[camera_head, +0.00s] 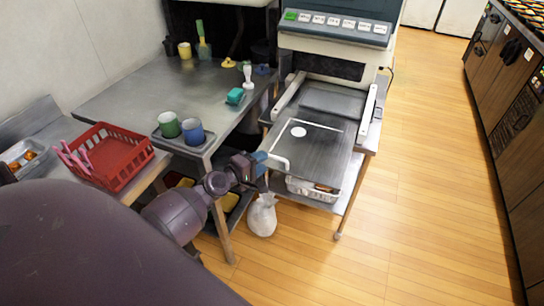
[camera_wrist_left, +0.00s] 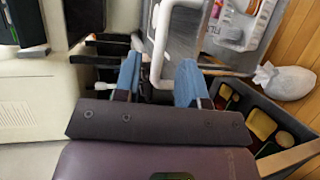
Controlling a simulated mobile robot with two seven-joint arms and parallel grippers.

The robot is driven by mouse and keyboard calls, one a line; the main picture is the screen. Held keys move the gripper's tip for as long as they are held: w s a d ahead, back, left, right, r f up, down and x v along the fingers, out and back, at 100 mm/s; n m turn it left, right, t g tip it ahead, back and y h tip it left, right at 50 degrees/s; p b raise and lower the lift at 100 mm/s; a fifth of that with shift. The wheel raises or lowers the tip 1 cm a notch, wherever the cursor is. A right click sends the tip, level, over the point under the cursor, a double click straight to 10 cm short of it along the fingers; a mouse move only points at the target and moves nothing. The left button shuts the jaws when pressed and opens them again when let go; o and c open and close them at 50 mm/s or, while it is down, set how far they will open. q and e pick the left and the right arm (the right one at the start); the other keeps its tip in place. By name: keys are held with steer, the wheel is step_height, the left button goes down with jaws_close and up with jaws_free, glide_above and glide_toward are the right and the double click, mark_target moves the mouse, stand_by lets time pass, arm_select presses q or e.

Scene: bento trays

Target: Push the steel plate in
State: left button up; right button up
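The steel plate (camera_head: 325,150) is a dark grey flat sheet with a white disc on it. It sticks out toward me from the machine (camera_head: 330,70), between two pale side rails. A white bent handle (camera_head: 279,161) is at its near left side; the handle also shows in the left wrist view (camera_wrist_left: 161,45). My left gripper (camera_head: 262,163) is at this handle. In the left wrist view its blue fingertips (camera_wrist_left: 158,80) are apart, with the handle's end between them and gaps at both sides. I cannot tell whether the handle touches a finger. My right gripper is not in view.
A white bag (camera_head: 262,214) lies below my left gripper. The steel table (camera_head: 130,95) at left carries a tray with two cups (camera_head: 181,128); a red basket (camera_head: 108,157) is nearer. The wooden floor at right is clear.

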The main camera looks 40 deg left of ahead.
mark_target(272, 157)
arm_select(q)
steer(key=shift+x, duration=2.55)
jaws_close()
